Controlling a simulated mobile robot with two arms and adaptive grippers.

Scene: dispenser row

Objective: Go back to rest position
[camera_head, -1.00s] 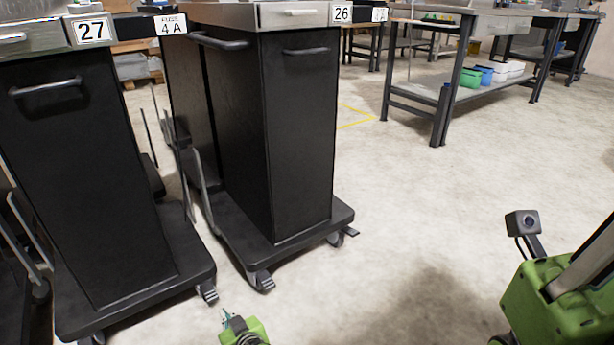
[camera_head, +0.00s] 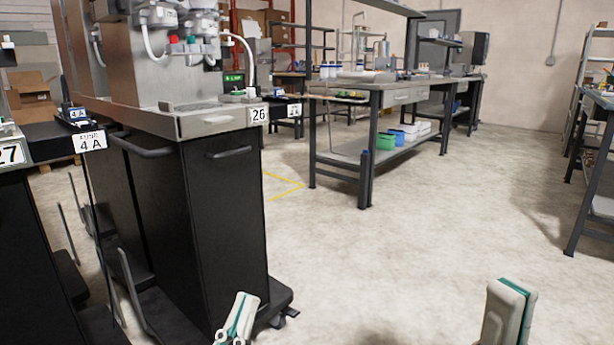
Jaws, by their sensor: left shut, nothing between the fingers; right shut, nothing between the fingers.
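My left gripper (camera_head: 238,318) shows at the bottom, in front of the lower part of the black cart (camera_head: 222,225) labelled 26. Its white and teal fingers are together with nothing between them. My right gripper (camera_head: 508,312) stands at the bottom right over bare floor, its fingers also together and empty. The wrists and arms behind both grippers are out of the picture.
The cart labelled 27 (camera_head: 30,250) is at the left edge. A dispenser machine (camera_head: 170,60) stands on cart 26. A workbench (camera_head: 350,130) with green and blue bins is behind. A shelf rack (camera_head: 590,170) is at right. The floor (camera_head: 420,240) between is clear.

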